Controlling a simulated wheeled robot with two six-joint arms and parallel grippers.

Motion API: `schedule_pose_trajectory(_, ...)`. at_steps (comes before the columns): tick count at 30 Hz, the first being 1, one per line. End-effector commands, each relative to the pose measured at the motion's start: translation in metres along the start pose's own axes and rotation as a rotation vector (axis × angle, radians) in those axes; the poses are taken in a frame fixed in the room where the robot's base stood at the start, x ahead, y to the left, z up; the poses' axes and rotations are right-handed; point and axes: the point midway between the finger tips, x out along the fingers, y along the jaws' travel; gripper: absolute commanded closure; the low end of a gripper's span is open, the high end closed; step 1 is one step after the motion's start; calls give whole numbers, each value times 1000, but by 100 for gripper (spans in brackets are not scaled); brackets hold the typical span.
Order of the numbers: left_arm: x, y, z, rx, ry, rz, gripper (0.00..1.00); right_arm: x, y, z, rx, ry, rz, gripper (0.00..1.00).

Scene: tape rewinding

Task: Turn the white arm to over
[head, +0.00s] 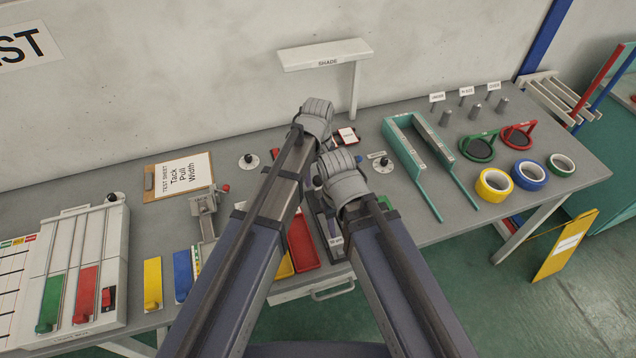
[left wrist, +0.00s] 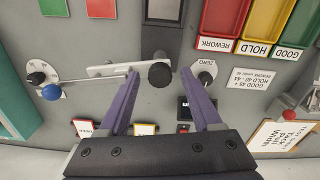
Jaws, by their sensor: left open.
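The white arm (left wrist: 110,70) is a short pale bar lying flat on the grey bench, seen in the left wrist view. A large black knob (left wrist: 159,74) stands at its right end. My left gripper (left wrist: 161,99) is open, with one purple finger on each side of and just short of the knob, not closed on it. A thin rod with a blue ball (left wrist: 52,92) lies left of the white arm, by a round white disc (left wrist: 39,74). In the head view my two arms hide the white arm. My right gripper's fingers are not seen.
A ZERO knob (left wrist: 204,76) sits close to the right finger. Red, yellow and green trays (left wrist: 232,18) lie beyond. Small label cards (left wrist: 145,129) lie under my gripper. In the head view, a green frame (head: 398,140) and tape rolls (head: 495,184) stand at the right.

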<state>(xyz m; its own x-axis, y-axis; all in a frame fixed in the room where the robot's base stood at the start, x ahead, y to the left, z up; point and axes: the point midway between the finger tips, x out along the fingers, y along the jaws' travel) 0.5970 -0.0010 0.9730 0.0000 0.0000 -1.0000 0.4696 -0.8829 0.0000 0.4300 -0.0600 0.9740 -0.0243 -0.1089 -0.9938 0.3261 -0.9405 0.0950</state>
Motion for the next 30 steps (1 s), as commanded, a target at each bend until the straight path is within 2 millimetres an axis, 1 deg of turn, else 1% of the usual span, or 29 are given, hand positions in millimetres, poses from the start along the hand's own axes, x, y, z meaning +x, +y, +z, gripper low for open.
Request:
schedule_pose_trajectory(1,6,0,0,0,0,0,34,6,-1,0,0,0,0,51)
schedule_pose_trajectory(2,7,0,0,0,0,0,34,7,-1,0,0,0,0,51)
schedule_pose_trajectory(10,6,0,0,0,0,0,34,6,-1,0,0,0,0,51)
schedule_pose_trajectory(11,6,0,0,0,0,0,35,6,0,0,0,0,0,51)
schedule_pose_trajectory(27,6,0,0,0,0,0,96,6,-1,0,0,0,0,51)
schedule_pose_trajectory(28,6,0,0,0,0,0,100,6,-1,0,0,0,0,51)
schedule_pose_trajectory(30,6,0,0,0,0,0,100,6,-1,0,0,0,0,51)
